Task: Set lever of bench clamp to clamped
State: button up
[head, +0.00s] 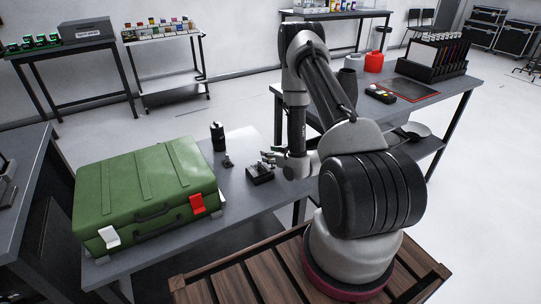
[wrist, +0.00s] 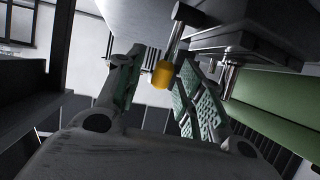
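The bench clamp (head: 260,175) is a small dark and metal device on the grey bench, right of the green case. Its lever (wrist: 175,40) shows in the wrist view as a metal rod with an orange-yellow knob (wrist: 162,74) at its end. My gripper (head: 270,158) is low at the clamp, reaching in from the right. In the wrist view my gripper (wrist: 160,88) has its two green-padded fingers apart, with the knob between or just beyond them. I cannot tell whether a finger touches it. The clamp's jaws are too small to read in the head view.
A large green case (head: 140,185) with white and red latches fills the bench's left. A black cylinder (head: 217,136) and a small dark part (head: 227,161) stand behind the clamp. Another bench (head: 440,90) with a red-edged tray is at the right. Bare bench lies around the clamp.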

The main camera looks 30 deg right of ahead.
jog(key=shift+w, duration=0.2)
grip_shut()
jog(key=shift+w+g, duration=0.3)
jog(key=shift+g, duration=0.2)
jog(key=shift+w+f+g, duration=0.1)
jog(key=shift+f+g, duration=0.1)
jog(key=shift+g, duration=0.1)
grip_release()
